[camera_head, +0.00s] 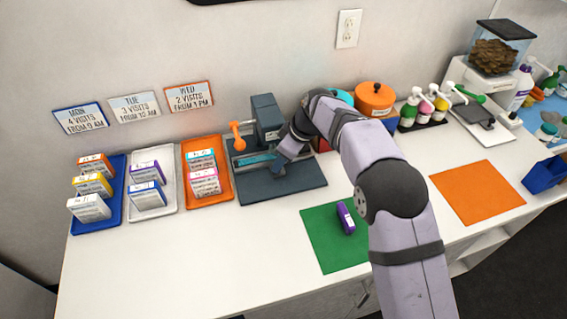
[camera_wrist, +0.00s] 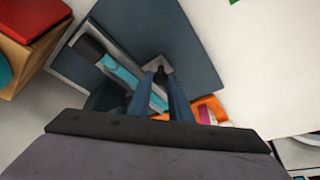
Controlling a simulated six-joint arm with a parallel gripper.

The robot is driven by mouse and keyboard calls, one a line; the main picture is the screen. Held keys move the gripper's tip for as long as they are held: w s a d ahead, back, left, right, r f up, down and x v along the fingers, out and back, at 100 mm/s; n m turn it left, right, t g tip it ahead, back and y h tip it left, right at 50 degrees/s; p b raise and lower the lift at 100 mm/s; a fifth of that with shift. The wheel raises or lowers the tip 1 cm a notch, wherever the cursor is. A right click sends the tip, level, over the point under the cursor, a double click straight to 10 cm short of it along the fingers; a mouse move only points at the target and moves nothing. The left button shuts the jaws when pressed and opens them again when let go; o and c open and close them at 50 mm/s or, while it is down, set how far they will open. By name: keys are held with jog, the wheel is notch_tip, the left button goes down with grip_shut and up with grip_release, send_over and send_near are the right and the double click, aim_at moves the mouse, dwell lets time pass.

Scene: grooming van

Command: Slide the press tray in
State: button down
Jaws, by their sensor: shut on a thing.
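The press (camera_head: 265,112) is a dark grey block with an orange lever (camera_head: 237,135), standing on a dark base plate (camera_head: 300,180) at the back of the counter. The press tray (camera_head: 250,161) lies low at the press front and carries a teal strip. In the wrist view the tray (camera_wrist: 104,61) runs diagonally, with its teal strip partly behind the fingers. My gripper (camera_head: 277,167) is down at the tray's right side. In the wrist view my gripper (camera_wrist: 160,88) is shut on a small dark knob (camera_wrist: 160,71) beside the tray. The arm hides part of the press.
Blue, white and orange trays (camera_head: 209,187) with small boxes stand left of the press. A green mat (camera_head: 325,245) with a purple item (camera_head: 346,217) lies in front right. An orange pot (camera_head: 375,97) and bottles stand behind the arm. The front left counter is clear.

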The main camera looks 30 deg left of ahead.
jog(key=shift+w+a+r, duration=0.15)
jog(key=shift+w+r, duration=0.05)
jog(key=c, duration=1.8)
grip_release()
jog(key=shift+c, duration=0.2)
jog(key=shift+o, duration=1.1)
jog(key=shift+a+f, duration=0.1)
jog(key=b+v, duration=0.2)
jog(key=v, duration=0.5)
